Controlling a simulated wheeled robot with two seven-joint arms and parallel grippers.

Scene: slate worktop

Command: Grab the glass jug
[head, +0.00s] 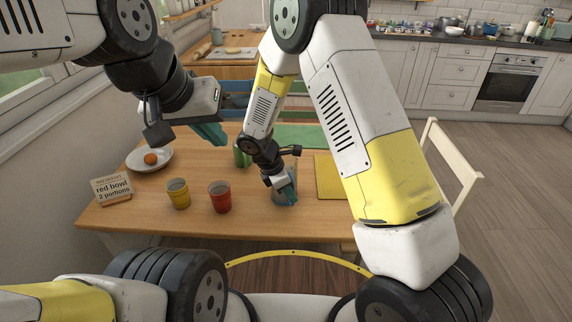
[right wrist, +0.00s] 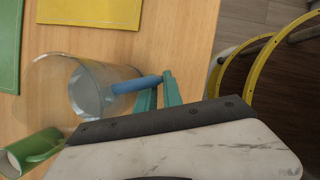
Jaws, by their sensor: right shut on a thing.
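The clear glass jug (head: 281,198) stands on the wooden table, right of the green cup. The right wrist view shows its round glass body (right wrist: 60,88) and its blue handle (right wrist: 136,85). My right gripper (head: 289,188) is at the jug's handle side. In the right wrist view its teal fingers (right wrist: 160,90) are shut on the blue handle; the fingers hide part of it. My left gripper (head: 212,134) hangs above the left part of the table, away from the jug. Its teal fingers overlap in the view, so its opening is unclear.
A green cup (head: 241,158), red cup (head: 219,197) and yellow cup (head: 178,194) stand left of the jug. A white plate (head: 137,164) and a sign (head: 111,189) are further left. Yellow (head: 329,183) and green (head: 300,137) mats lie right and behind. A chair (head: 450,165) stands at right.

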